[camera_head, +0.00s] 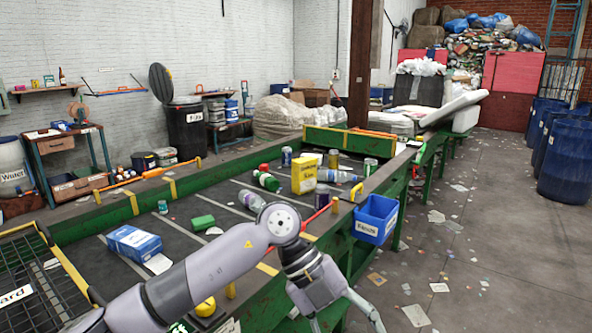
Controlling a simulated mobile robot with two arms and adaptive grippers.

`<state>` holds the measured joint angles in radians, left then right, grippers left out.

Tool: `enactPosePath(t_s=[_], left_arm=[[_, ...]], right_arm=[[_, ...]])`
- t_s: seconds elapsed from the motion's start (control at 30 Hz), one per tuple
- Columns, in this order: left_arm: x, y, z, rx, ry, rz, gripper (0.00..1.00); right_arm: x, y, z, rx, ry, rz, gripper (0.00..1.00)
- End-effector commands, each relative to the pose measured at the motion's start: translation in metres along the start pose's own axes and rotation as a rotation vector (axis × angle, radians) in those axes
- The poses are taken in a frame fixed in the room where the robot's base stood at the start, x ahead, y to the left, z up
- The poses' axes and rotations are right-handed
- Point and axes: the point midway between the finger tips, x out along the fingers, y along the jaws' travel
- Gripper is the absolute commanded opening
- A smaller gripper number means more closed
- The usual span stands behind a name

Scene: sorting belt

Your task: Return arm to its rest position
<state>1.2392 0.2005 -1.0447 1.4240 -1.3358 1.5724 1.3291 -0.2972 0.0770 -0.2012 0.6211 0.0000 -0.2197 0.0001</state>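My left arm comes in from the lower left, reaches across the green-framed sorting belt (185,235) and bends down at its front edge. My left gripper (348,325) hangs at the bottom edge of the picture, beside the belt's front side. Its fingers are spread apart, and nothing shows between them. The fingertips are close to the picture's lower border. My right arm and gripper are not in view.
On the belt lie a blue box (134,243), a green block (202,222), a yellow container (304,175), bottles and cans. A blue labelled bin (375,219) hangs on the belt's front side. A wire basket (40,280) stands lower left. Litter dots the floor at right.

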Motion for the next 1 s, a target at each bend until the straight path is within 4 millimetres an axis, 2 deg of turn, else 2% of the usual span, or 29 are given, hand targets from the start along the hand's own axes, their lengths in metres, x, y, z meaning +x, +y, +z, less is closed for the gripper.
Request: enactPosePath(t_s=[0.03,0.17,0.27,0.37,0.4,0.47,0.5,0.57,0.6,0.67,0.7,0.77,0.8,0.87,1.0], left_arm=[[0.009,-0.006,0.003,-0.013,0.063,-0.089,0.58],[0.020,-0.029,0.019,-0.062,0.214,-0.401,0.58],[0.020,-0.038,0.053,-0.162,0.290,-0.710,0.58],[0.018,-0.025,0.105,-0.318,0.292,-1.005,0.58],[0.020,-0.012,0.130,-0.399,0.273,-1.114,0.58],[0.027,0.017,0.168,-0.528,0.225,-1.255,0.58],[0.033,0.037,0.189,-0.608,0.188,-1.327,0.58],[0.046,0.071,0.216,-0.728,0.127,-1.411,0.58],[0.056,0.095,0.233,-0.807,0.084,-1.456,0.58],[0.073,0.133,0.253,-0.924,0.016,-1.505,0.58],[0.086,0.159,0.264,-1.000,-0.029,-1.528,0.58],[0.108,0.199,0.276,-1.115,-0.097,-1.550,0.58],[0.122,0.225,0.281,-1.188,-0.142,-1.558,0.58],[0.145,0.265,0.287,-1.298,-0.209,-1.560,0.58],[0.203,0.356,0.282,-1.544,-0.361,-1.518,0.58]], right_arm=[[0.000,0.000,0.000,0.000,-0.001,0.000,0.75],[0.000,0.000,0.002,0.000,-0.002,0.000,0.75],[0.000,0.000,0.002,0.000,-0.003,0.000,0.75],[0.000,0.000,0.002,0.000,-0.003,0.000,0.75],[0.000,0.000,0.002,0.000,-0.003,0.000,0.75],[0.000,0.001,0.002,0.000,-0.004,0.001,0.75],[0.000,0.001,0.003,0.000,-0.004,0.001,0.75],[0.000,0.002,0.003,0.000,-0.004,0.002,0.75],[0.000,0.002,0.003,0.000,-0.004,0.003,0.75],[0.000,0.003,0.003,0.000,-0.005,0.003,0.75],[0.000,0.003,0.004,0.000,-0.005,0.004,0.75],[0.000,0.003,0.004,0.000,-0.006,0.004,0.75],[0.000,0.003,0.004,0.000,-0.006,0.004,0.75],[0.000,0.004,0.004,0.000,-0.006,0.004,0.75],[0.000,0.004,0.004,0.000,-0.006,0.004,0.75]])
